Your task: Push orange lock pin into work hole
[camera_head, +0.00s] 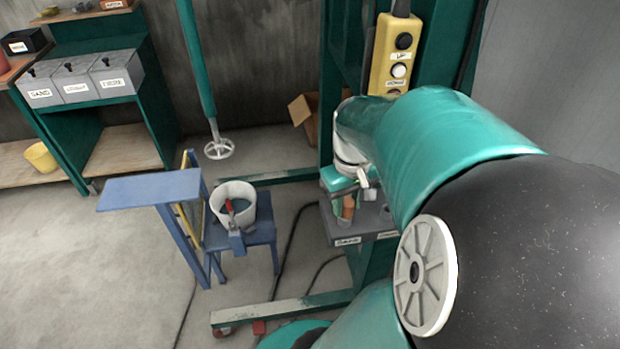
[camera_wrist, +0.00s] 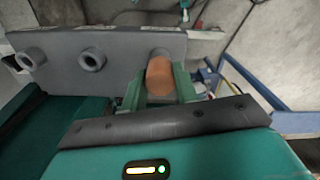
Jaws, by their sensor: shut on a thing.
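My gripper (camera_wrist: 160,88) has its two green fingers on either side of the orange lock pin (camera_wrist: 159,76) and is shut on it. In the wrist view the pin's far end is at the right part of a grey block (camera_wrist: 122,46). A round boss shows partly behind the pin, so I cannot tell how deep the pin sits. Two open round holes (camera_wrist: 92,60) (camera_wrist: 30,60) show to the left on the block. In the head view my gripper (camera_head: 350,187) is above the labelled grey block (camera_head: 372,222), with the orange pin (camera_head: 348,207) below it.
A yellow button box (camera_head: 395,55) hangs on the green frame above my arm. A blue stand (camera_head: 240,235) holds a white round pot (camera_head: 232,203) to the left. Cables lie on the floor near the frame's foot. Open floor (camera_head: 90,270) lies at the left.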

